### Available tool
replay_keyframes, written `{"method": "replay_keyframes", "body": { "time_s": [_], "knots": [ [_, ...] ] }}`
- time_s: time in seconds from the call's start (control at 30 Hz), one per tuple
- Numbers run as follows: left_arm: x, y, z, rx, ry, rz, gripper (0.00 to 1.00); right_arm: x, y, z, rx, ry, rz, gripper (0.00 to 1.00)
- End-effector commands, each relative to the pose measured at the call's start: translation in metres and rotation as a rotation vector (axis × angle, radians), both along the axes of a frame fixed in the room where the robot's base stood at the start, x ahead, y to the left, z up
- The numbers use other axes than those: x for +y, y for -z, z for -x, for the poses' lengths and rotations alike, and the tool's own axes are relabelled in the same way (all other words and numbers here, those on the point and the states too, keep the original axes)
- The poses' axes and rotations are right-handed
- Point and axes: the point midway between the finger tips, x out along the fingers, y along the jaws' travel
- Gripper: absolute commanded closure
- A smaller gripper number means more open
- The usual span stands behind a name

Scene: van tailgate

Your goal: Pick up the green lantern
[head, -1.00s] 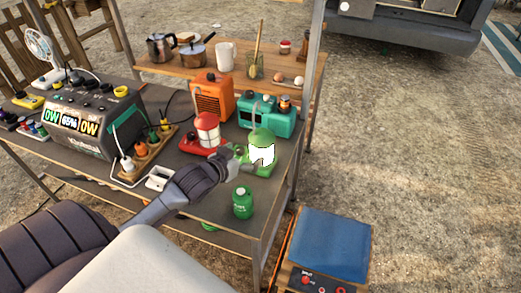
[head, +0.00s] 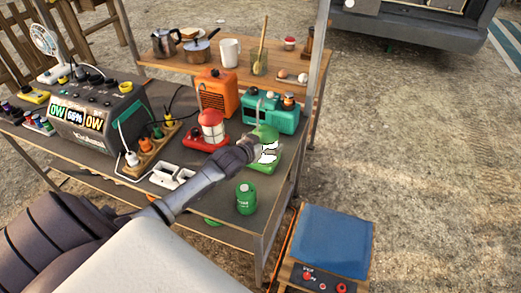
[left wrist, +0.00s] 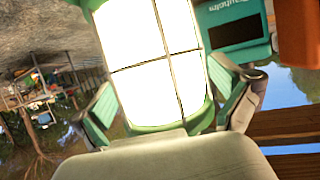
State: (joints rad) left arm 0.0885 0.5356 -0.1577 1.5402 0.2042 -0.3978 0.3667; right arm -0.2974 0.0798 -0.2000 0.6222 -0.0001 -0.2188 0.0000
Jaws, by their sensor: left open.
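The green lantern (head: 264,132) stands upright on its green base on the lower dark tabletop, its panes glowing white. It fills the middle of the left wrist view (left wrist: 150,60). My left gripper (head: 261,150) reaches it from the left and covers part of its glowing body. In the left wrist view, the open fingers (left wrist: 170,108) stand on either side of the lantern's lower body. I cannot tell whether either finger touches it. My right gripper is not in view.
A red lantern (head: 211,126) stands just left, with an orange heater (head: 215,93) and a teal radio (head: 268,114) behind. A green canister (head: 246,198) stands near the front edge. A power station (head: 88,118) and power strip sit left.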

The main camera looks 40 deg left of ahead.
Motion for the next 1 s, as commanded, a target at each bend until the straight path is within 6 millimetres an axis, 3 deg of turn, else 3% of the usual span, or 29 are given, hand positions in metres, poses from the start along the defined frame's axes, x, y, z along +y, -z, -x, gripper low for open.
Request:
{"method": "replay_keyframes", "body": {
  "time_s": [0.17, 0.7, 1.0],
  "knots": [
    [-0.0003, 0.0001, 0.0001, 0.000, 0.000, 0.000, 0.02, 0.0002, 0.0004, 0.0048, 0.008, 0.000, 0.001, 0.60],
    [-0.0003, 0.0000, 0.0004, 0.001, 0.000, 0.000, 0.90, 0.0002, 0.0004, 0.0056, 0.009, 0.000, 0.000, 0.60],
    [0.0000, -0.0045, -0.0007, -0.005, 0.000, -0.001, 0.90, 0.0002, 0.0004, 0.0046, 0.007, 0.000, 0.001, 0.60]
  ]
}}
